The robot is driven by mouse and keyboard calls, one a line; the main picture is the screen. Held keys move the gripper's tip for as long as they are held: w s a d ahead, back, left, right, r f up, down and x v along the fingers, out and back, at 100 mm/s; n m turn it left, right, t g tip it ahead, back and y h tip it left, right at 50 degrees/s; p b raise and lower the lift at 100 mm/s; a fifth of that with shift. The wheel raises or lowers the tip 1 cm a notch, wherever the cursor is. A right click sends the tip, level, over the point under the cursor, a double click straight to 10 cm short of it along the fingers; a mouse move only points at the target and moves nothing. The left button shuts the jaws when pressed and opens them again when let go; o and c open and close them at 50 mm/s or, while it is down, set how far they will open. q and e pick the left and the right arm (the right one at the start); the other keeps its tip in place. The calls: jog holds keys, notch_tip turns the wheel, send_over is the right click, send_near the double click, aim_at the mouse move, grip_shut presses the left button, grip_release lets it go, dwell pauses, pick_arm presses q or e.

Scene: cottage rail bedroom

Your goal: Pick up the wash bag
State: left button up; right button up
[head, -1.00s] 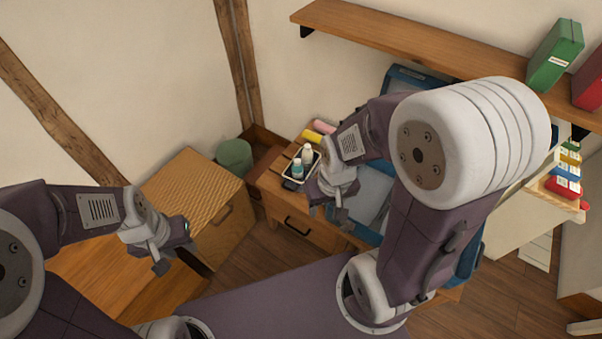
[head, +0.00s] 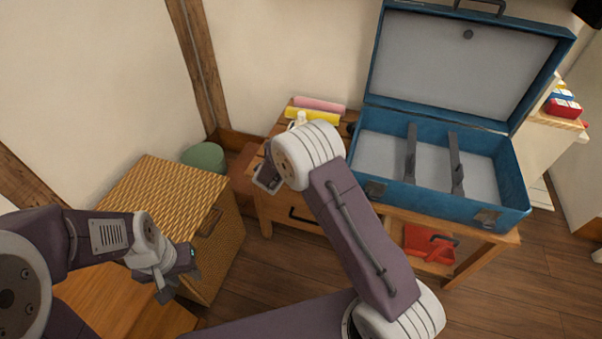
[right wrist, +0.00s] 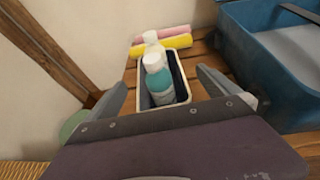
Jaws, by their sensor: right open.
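An open, pale-rimmed, dark-lined container holding a teal bottle and a white bottle, which I take for the wash bag (right wrist: 182,88), stands on the wooden table in the right wrist view. My right gripper (right wrist: 162,80) is open, one finger to each side of the container in the picture, and nothing is held. I cannot tell how far the fingers are from its walls. In the head view my right arm hides most of the container; the white bottle top (head: 300,118) shows. My left gripper (head: 179,277) is open and empty at the left, near the wicker cabinet.
An open blue suitcase (head: 440,198) with dark straps stands right of the container on the table. Pink (head: 320,105) and yellow (head: 312,116) rolls lie behind the container. A wicker cabinet (head: 150,200) and green bin (head: 204,156) are left. A red item (head: 428,243) sits below the suitcase.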

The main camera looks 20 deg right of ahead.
jog(key=w+d+f+b, duration=0.1)
jog(key=w+f, duration=0.1)
jog(key=w+d+f+b, duration=0.1)
jog(key=w+f, duration=0.1)
jog(key=w+f+b, duration=0.1)
jog(key=w+f, duration=0.1)
jog(key=shift+w+d+f+b, duration=0.2)
jog(key=shift+d+b, duration=0.15)
jog(key=shift+d, duration=0.05)
jog(key=shift+w+d, duration=0.2)
jog(key=shift+w, duration=0.1)
pick_arm(q)
jog(key=f, duration=0.5)
jog(key=shift+s+d+f, duration=0.1)
jog(key=shift+d, duration=0.1)
pick_arm(e)
jog(key=shift+r, duration=0.1)
